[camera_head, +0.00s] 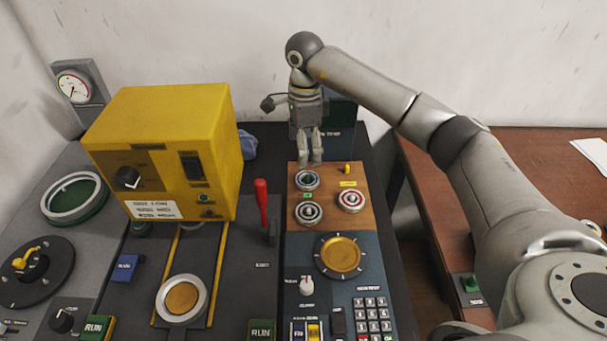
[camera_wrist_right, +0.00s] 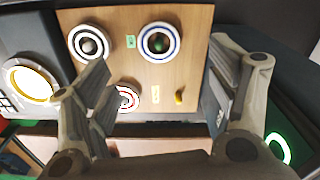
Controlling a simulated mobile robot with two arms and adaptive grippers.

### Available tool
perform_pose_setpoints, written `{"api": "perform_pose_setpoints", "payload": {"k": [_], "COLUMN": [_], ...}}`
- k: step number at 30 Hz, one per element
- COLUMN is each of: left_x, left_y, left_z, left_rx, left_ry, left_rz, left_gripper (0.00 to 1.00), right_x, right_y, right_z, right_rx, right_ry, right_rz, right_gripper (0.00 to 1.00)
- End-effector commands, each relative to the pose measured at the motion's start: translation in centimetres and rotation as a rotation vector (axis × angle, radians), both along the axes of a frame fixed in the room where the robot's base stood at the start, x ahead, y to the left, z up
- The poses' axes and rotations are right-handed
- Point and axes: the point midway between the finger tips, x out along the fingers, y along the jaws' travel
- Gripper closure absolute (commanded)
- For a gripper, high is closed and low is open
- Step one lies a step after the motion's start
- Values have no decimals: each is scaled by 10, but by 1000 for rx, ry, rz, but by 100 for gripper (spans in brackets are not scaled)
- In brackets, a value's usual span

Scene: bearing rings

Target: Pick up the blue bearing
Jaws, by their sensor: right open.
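The blue bearing (camera_head: 307,180) is a ring with a blue band, seated on the wooden board (camera_head: 328,221) at its far left corner. In the right wrist view the blue bearing (camera_wrist_right: 160,42) sits between the lines of the two fingers, a little beyond them. My right gripper (camera_head: 310,164) points down over the far edge of the board, just above and behind the blue bearing. In the right wrist view my right gripper (camera_wrist_right: 162,80) is open with nothing between its fingers. My left gripper is out of view.
A red-banded bearing (camera_head: 351,199) and a dark-banded bearing (camera_head: 309,213) sit close by on the same board. A small yellow peg (camera_head: 347,169) stands at its far right. A yellow machine box (camera_head: 165,145) and a red lever (camera_head: 262,205) stand to the left.

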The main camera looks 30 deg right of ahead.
Motion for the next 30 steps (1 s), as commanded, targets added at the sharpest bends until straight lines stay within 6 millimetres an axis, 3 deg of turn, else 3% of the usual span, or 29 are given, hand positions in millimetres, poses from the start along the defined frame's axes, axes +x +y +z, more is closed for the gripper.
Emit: {"api": "perform_pose_setpoints", "payload": {"k": [4, 13, 21, 30], "left_x": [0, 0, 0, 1], "left_y": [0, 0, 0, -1], "left_z": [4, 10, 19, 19], "left_rx": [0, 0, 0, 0], "left_ry": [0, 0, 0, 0], "left_rz": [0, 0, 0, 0], "left_gripper": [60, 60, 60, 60], "right_x": [-1, -2, -3, -2], "right_y": [0, 0, -1, -2], "right_z": [-25, -51, -89, -94], "right_rx": [0, 0, 1, 0], "right_ry": [4, 4, 2, 0], "right_rz": [-1, 0, 0, 1], "right_gripper": [21, 21, 21, 21]}}
